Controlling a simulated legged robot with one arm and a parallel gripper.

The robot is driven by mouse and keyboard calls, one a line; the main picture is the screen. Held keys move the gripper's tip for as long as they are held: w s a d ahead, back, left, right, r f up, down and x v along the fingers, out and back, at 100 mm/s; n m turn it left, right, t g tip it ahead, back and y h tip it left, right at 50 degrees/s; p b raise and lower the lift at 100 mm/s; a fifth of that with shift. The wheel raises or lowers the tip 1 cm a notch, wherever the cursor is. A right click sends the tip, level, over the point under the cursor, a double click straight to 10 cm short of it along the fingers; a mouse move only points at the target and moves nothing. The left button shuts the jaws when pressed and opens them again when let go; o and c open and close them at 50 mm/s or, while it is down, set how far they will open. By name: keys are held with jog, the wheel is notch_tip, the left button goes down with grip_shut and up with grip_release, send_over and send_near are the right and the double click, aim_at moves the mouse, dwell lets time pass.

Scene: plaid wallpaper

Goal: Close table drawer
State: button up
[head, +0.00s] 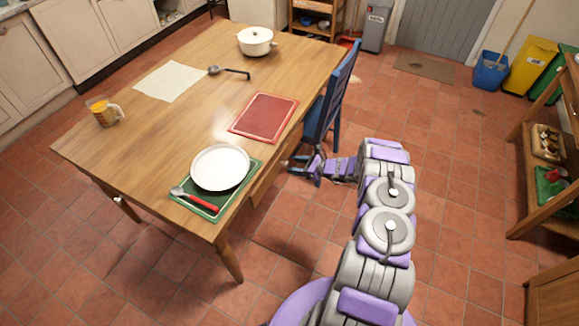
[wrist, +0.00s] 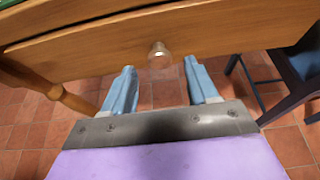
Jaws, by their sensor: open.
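The wooden table (head: 130,150) stands left of my arm in the head view. Its drawer front (wrist: 110,45) fills the upper part of the wrist view, with a round metal knob (wrist: 159,54) near the middle. In the head view the drawer edge (head: 262,186) shows at the table's right side; I cannot tell how far out it is. My gripper (head: 290,164) is beside that side of the table. In the wrist view its two blue fingers (wrist: 160,85) are apart and empty, just short of the knob, which lies between and beyond them.
A blue chair (head: 325,112) stands close beyond my gripper; its legs (wrist: 265,80) show at the wrist view's right. A table leg (wrist: 50,88) is at the left. A plate (head: 220,167), green board (head: 199,201) and red board (head: 263,117) lie on top.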

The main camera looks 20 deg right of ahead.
aim_at(288, 164)
jog(key=x, duration=0.2)
jog(key=shift+w+a+f+b, duration=0.1)
jog(key=shift+w+a+b, duration=0.1)
jog(key=shift+a+b, duration=0.1)
jog(key=shift+w+a+f, duration=0.2)
jog(key=shift+w, duration=0.35)
grip_shut()
